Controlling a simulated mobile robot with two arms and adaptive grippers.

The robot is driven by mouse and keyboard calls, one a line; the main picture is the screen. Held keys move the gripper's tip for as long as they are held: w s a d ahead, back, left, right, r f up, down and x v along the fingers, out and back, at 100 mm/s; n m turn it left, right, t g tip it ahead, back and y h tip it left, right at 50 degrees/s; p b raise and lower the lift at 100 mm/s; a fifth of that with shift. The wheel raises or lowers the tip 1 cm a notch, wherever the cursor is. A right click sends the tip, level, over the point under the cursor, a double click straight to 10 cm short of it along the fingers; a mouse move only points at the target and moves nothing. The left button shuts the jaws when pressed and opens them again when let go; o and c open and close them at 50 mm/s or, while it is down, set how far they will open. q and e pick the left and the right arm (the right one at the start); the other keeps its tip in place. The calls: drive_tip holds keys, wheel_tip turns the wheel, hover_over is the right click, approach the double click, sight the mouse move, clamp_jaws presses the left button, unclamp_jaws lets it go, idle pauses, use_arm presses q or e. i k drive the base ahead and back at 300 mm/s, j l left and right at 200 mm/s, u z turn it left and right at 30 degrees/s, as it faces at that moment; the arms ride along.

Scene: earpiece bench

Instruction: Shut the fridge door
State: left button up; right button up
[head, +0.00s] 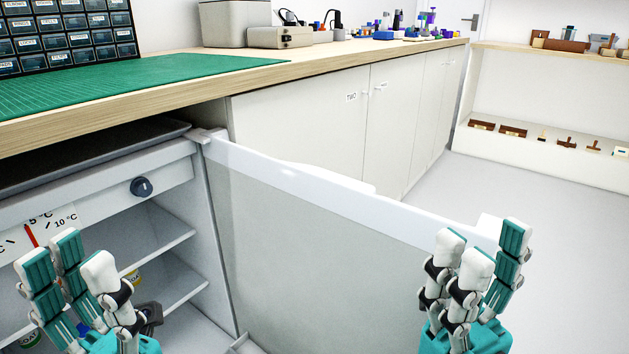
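The fridge door (310,255) stands wide open, swung out from its hinge side at the left and reaching across to the right. Its white top edge (330,190) slopes down toward the free end, beside my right gripper. The fridge (172,185) is open at the left, with its shelves and a dial showing. My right gripper (486,248) is open and empty at the door's free end, partly covering it. I cannot tell whether it touches the door. My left gripper (68,262) is open and empty in front of the fridge's interior at the lower left.
The worktop above the fridge holds a green mat (140,80), a drawer organiser (65,35) and a grey box (280,37). White cupboards (300,120) stand behind the door. Shelves (540,90) with small items are at the far right. The floor (530,190) beyond the door is clear.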

sight(316, 261)
drive_tip(key=k+l, duration=0.1)
drive_tip(key=l, duration=0.9)
drive_tip(key=i+l, duration=0.15)
drive_tip(key=l, duration=0.2)
drive_tip(key=i+l+z, duration=0.1)
drive_tip(key=l, duration=0.3)
